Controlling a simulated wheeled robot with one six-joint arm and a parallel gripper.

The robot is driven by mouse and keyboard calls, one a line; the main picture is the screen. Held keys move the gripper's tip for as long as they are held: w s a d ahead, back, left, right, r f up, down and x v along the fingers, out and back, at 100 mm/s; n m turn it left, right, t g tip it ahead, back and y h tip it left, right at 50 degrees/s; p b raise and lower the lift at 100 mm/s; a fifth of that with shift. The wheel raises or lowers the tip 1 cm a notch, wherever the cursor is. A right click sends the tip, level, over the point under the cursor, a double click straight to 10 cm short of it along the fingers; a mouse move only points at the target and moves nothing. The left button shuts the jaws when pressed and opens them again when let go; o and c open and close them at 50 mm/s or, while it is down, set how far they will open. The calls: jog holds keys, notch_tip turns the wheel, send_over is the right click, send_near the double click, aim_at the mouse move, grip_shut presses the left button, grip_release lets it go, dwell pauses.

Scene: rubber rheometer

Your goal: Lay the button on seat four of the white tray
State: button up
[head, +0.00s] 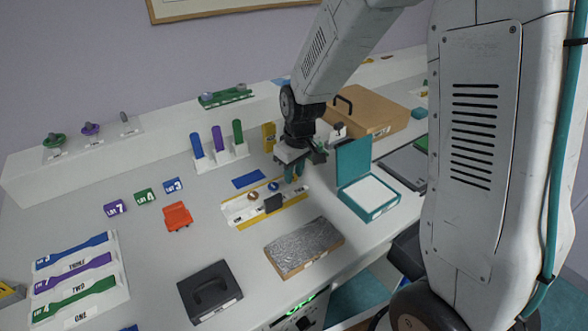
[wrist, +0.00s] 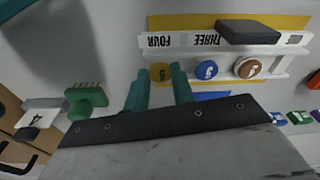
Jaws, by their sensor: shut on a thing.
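The white tray (head: 238,208) lies on a yellow strip in the middle of the bench. In the wrist view its rail (wrist: 180,41) carries the labels FOUR and THREE, upside down. My gripper (wrist: 163,72) is shut on a gold-yellow button (wrist: 159,73), held between its green fingertips beside the FOUR label. I cannot tell whether the button touches the seat. A blue button (wrist: 206,70) sits by THREE and a brown ringed button (wrist: 248,67) sits one place further right. In the head view my gripper (head: 293,173) is over the tray's right end and hides the held button.
A black block (head: 273,203) lies across the tray's front edge. A teal open box (head: 368,196) stands close on the right, a blue mat (head: 248,179) behind the tray. A foil-covered slab (head: 303,246) lies in front; a red-orange object (head: 177,216) is left.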

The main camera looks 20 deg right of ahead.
jog(key=o, duration=1)
jog(key=shift+o, duration=0.2)
notch_tip(320, 180, up, 8)
jog(key=shift+s+d+f, duration=0.15)
jog(key=shift+s+d, duration=0.05)
jog(key=shift+s, duration=0.25)
jog(key=s+r+m, duration=0.1)
jog(key=s+r, duration=0.3)
jog(key=s, duration=0.5)
jog(key=s+d+r+m, duration=0.1)
jog(key=s+r+m, duration=0.1)
jog(key=s, duration=0.6)
jog(key=s+d+r+m, duration=0.1)
jog(key=s+r, duration=0.4)
jog(key=s, duration=0.4)
jog(key=shift+s+d+r+h, duration=0.25)
jog(key=shift+s+r+h, duration=0.05)
jog(key=shift+r, duration=0.05)
